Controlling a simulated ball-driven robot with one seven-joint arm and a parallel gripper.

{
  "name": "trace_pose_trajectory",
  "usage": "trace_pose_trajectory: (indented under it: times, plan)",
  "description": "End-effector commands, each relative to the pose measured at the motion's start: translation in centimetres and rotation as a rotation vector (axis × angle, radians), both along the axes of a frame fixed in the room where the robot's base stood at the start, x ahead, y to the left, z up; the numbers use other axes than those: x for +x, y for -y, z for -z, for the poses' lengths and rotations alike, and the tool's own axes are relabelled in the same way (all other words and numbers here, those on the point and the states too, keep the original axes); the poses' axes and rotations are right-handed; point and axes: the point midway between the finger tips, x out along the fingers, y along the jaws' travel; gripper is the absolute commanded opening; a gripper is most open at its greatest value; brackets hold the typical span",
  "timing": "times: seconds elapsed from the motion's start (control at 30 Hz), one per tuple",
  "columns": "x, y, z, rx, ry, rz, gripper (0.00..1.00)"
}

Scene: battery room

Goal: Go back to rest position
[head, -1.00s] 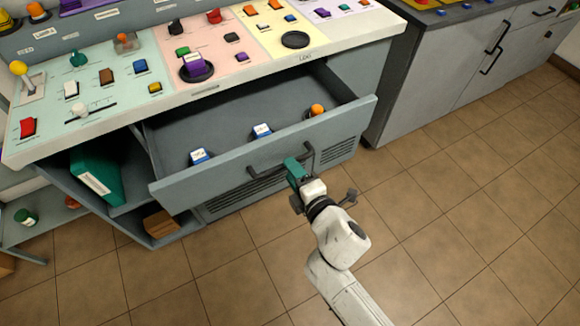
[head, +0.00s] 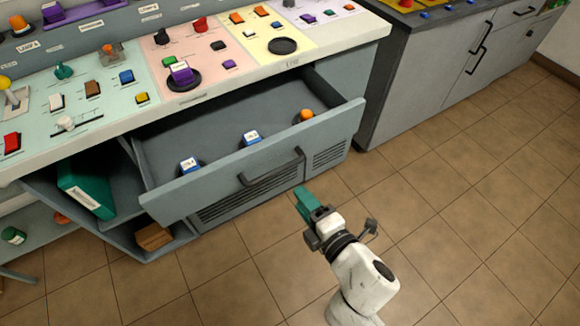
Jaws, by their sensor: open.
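My gripper (head: 306,200) has teal fingers and is in front of the open drawer, on the right of its handle. It is apart from the drawer handle (head: 272,166) and holds nothing that I can see. The gap between the fingers is hard to make out from this angle. The drawer (head: 180,205) is pulled out of the console. Two blue-and-white blocks (head: 251,138) and an orange-topped round item (head: 306,115) lie in it.
The console top (head: 120,125) carries many coloured buttons, switches and a purple block on a dark disc. An open shelf below holds a teal binder (head: 85,190) and a brown box (head: 152,236). A grey cabinet (head: 430,80) stands at the right. The tiled floor (head: 450,220) at the right is clear.

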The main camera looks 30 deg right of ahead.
Motion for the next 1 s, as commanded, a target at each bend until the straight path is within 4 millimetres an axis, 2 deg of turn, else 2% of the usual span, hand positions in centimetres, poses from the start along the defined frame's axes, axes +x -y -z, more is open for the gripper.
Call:
trace_pose_trajectory:
  times: [0.27,0.37,0.47,0.6,0.7,0.87,1.0]
  plan:
    - [0.0,0.4,0.1,0.015,-0.011,0.018,0.42]
    - [-0.2,2.1,0.4,0.081,-0.053,0.093,0.42]
    - [-0.8,4.8,1.2,0.209,-0.133,0.230,0.42]
    - [-2.9,8.4,3.2,0.442,-0.278,0.466,0.42]
    - [-5.1,9.9,4.6,0.607,-0.388,0.629,0.42]
    - [-9.1,10.4,6.4,0.844,-0.577,0.874,0.42]
    - [-12.8,9.5,7.1,0.997,-0.746,1.060,0.42]
